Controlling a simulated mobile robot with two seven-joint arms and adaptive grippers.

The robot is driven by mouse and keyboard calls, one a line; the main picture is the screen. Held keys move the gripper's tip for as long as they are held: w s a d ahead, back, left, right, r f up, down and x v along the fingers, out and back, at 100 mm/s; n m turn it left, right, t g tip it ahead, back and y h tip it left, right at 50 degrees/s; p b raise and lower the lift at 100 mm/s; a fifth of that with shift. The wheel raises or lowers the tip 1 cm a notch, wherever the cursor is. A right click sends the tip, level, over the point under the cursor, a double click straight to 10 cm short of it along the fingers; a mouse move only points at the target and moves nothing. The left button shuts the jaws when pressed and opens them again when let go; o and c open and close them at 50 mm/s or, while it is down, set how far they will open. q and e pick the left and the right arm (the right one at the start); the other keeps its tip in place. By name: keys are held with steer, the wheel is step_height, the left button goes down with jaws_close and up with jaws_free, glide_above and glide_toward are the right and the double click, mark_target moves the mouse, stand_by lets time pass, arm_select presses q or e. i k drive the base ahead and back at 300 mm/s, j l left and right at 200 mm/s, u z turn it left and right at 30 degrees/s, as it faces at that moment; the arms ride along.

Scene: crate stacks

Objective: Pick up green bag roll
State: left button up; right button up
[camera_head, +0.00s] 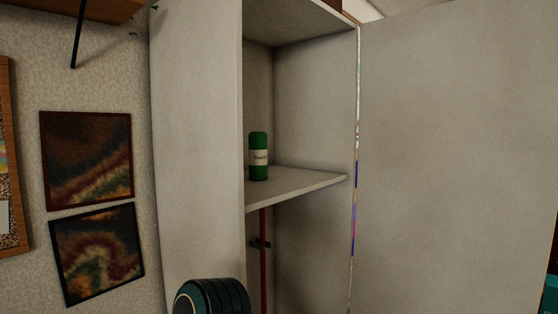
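The green bag roll (258,170) stands upright on a shelf (300,184) inside a tall pale cabinet. It has a light label around its middle and stands near the left side of the opening, close to the cabinet's left panel. Nothing touches it except the shelf under it. Neither of my grippers is in view.
The cabinet's left panel (197,130) and a wide pale panel (455,160) on the right flank the opening. A dark ribbed round object (213,298) is at the bottom. A red pole (263,270) is below the shelf. Pictures (87,158) hang left.

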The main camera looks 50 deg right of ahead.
mark_target(257, 150)
steer(key=i+l+z, duration=0.1)
steer(key=z, duration=1.35)
steer(key=i+z, duration=0.15)
steer(key=i, duration=0.25)
steer(key=l, duration=0.05)
